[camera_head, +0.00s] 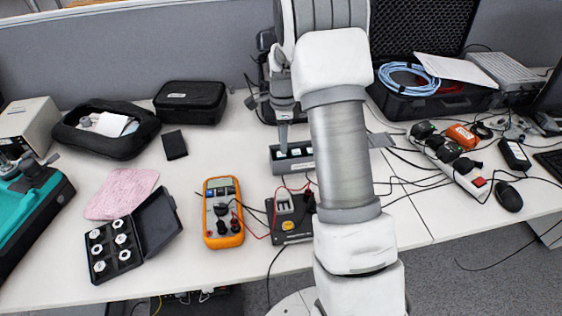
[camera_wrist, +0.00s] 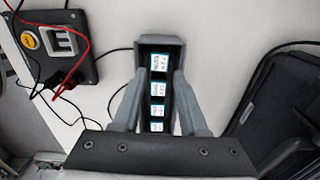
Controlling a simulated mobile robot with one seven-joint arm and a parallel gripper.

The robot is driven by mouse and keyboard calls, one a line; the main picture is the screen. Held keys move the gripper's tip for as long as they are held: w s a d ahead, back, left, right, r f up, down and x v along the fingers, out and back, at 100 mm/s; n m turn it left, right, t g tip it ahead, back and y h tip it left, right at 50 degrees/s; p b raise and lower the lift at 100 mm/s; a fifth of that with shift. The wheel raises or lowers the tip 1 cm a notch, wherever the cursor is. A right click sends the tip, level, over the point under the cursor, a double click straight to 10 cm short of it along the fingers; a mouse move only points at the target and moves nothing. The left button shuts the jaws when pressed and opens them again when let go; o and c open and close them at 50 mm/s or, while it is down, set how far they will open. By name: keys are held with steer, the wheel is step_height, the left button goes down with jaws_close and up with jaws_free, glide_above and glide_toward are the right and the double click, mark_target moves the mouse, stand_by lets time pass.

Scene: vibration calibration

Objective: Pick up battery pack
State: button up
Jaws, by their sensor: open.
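My gripper (camera_wrist: 159,78) is open, one finger on each side of the row. In the head view my gripper (camera_head: 283,132) points down over the holder. I cannot tell whether the fingers touch it. My arm hides part of the table to the right.
A black device box (camera_head: 291,228) with red and black leads sits in front of the holder, beside an orange multimeter (camera_head: 223,228). A black case (camera_head: 190,101) lies behind to the left. A power strip (camera_head: 452,168) and cables lie to the right.

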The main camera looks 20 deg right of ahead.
mark_target(281, 160)
steer(key=f, duration=0.1)
steer(key=f+b, duration=0.1)
steer(key=f, duration=0.3)
steer(key=shift+a+f, duration=0.1)
steer(key=shift+a, duration=0.15)
jaws_close()
